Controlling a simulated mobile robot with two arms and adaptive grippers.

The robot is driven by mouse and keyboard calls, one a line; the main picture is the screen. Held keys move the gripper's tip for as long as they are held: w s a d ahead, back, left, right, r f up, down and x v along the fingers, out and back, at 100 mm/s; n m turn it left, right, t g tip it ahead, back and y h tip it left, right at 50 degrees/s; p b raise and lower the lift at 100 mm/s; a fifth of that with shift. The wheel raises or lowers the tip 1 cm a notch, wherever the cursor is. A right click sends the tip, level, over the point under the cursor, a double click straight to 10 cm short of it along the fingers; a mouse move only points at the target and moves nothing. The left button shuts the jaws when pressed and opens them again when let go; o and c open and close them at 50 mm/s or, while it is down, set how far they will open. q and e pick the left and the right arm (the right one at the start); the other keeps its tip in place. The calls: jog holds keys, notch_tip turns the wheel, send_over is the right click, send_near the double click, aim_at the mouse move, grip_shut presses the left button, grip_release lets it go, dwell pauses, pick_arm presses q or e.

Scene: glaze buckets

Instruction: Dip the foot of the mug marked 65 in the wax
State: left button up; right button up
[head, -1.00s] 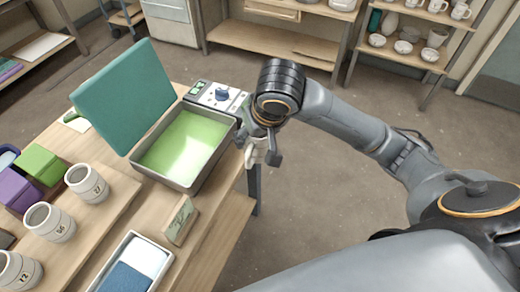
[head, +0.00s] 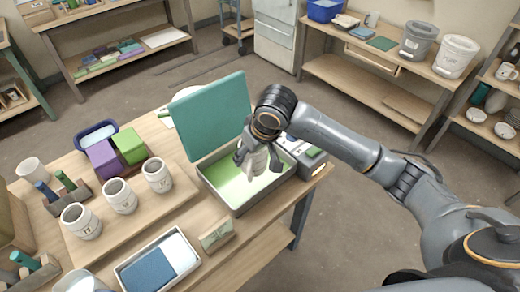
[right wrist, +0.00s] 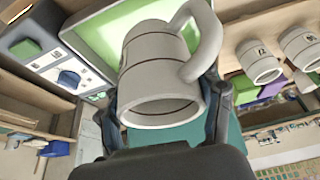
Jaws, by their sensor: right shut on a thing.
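My right gripper (head: 252,150) is shut on a pale grey mug (head: 258,163) above the wax pan. In the right wrist view the mug (right wrist: 152,58) sits between my two fingers (right wrist: 165,108), its open mouth toward the camera and its handle at the upper right. Its number does not show. The metal pan (head: 237,208) holds light green wax (head: 228,184), which also shows behind the mug in the right wrist view (right wrist: 92,38). I cannot tell whether the foot touches the wax. My left gripper is not in view.
A teal lid (head: 212,115) stands tilted up behind the pan. A control box (head: 303,152) is at its right. Three marked mugs (head: 119,196) stand on a board at the left. A tray with a blue pad (head: 150,268) and a small card block (head: 216,235) are nearer.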

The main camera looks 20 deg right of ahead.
pick_arm(q)
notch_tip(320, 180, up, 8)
jog(key=p, duration=0.7)
pick_arm(e)
jog(key=w+f+n+y, duration=0.1)
jog(key=w+n, duration=0.2)
jog(key=w, duration=0.3)
pick_arm(q)
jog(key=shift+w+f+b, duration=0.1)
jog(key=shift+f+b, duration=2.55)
jog(key=shift+b, duration=0.1)
pick_arm(e)
jog(key=shift+w+d+f, duration=0.1)
jog(key=shift+f, duration=2.05)
jog(key=shift+w+f, duration=0.1)
jog(key=shift+f, duration=2)
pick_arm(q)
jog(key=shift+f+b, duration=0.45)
pick_arm(e)
jog(key=shift+f, duration=1.05)
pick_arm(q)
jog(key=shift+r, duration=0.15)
pick_arm(e)
jog(key=shift+r, duration=0.15)
pick_arm(q)
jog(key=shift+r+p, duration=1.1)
jog(key=shift+p, duration=0.15)
pick_arm(e)
jog(key=shift+r, duration=0.95)
